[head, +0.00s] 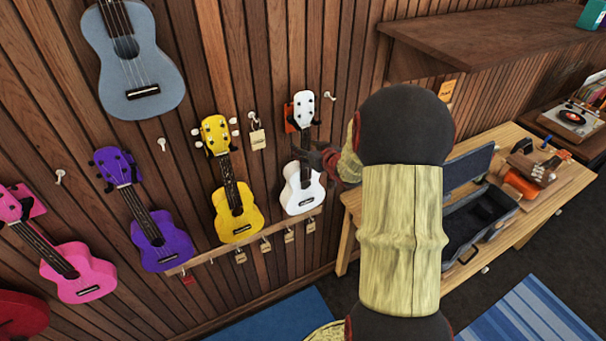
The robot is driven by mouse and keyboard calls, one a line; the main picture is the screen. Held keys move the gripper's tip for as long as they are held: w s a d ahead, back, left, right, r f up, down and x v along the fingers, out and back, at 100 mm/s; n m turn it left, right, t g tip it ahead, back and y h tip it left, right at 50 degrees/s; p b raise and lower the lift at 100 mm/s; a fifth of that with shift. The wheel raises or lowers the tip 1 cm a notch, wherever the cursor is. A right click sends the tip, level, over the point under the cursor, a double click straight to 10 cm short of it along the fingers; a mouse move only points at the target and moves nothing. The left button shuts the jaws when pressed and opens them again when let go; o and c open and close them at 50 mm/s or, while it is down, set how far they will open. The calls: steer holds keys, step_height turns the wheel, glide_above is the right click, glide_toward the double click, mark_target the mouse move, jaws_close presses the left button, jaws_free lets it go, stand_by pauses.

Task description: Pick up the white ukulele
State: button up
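The white ukulele (300,197) hangs upright on the wood-slat wall, with its white headstock (303,108) at an orange-red holder. My gripper (304,158) is at its neck, just above the body, reaching in from the right. The dark fingers overlap the neck in the picture. The gripper is small and partly blends with the neck, so I cannot tell whether it is around the neck, touching it or only in front of it. My arm hides part of the wall and workbench to the right.
Yellow (236,222), purple (165,246), pink (85,277) and grey (130,72) ukuleles hang to the left. A thin rail (215,255) with small tags runs below. A workbench (546,205) with an open dark case (471,222) stands right, under a wooden shelf (490,38).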

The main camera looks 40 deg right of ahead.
jaws_close()
stand_by(0.5)
steer(key=shift+r, duration=0.1)
stand_by(0.3)
